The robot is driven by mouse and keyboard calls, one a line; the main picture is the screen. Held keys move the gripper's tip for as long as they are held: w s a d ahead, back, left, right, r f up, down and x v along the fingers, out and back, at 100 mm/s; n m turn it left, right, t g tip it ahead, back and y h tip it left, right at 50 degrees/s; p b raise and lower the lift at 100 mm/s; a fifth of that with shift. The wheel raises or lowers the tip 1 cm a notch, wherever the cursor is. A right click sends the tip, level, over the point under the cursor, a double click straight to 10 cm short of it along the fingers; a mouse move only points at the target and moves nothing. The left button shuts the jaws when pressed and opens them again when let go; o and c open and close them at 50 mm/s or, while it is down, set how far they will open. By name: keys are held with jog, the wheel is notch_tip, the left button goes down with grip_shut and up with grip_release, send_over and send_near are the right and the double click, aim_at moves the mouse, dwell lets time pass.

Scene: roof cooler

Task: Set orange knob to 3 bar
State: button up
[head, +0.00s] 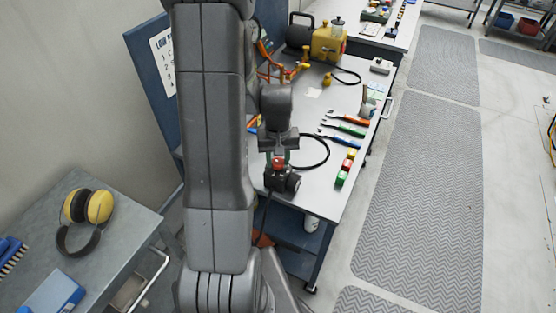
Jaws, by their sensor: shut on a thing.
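The orange knob (278,162) sits on top of a small dark regulator (276,180) at the near left end of the workbench. A round dark part, perhaps a gauge, sticks out at the regulator's right side; its face and reading cannot be made out. My gripper (278,157) points down from above, with a finger on either side of the knob, and is shut on it. The gripper body covers part of the knob's top. The knob's turn angle cannot be seen.
A black hose (324,152) loops on the workbench (322,198) beside the regulator. Wrenches (344,130) and coloured blocks (346,167) lie to the right. A yellow machine (328,44) stands at the back. Ear defenders (88,207) rest on a grey side table. The matted floor at right is clear.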

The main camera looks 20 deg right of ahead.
jog(key=m+b, duration=0.1)
jog(key=m, duration=0.2)
jog(key=shift+m+b, duration=0.3)
jog(key=shift+m, duration=0.1)
jog(key=m+b, duration=0.1)
jog(key=m, duration=0.2)
jog(key=shift+m, duration=0.3)
jog(key=m+b, duration=0.1)
jog(key=m, duration=0.2)
jog(key=shift+m, duration=0.3)
jog(key=m+b, duration=0.1)
jog(key=m, duration=0.2)
jog(key=shift+m, duration=0.3)
jog(key=m+b, duration=0.1)
jog(key=m, duration=0.9)
jog(key=shift+b, duration=0.3)
jog(key=shift+m, duration=0.3)
jog(key=o, duration=1)
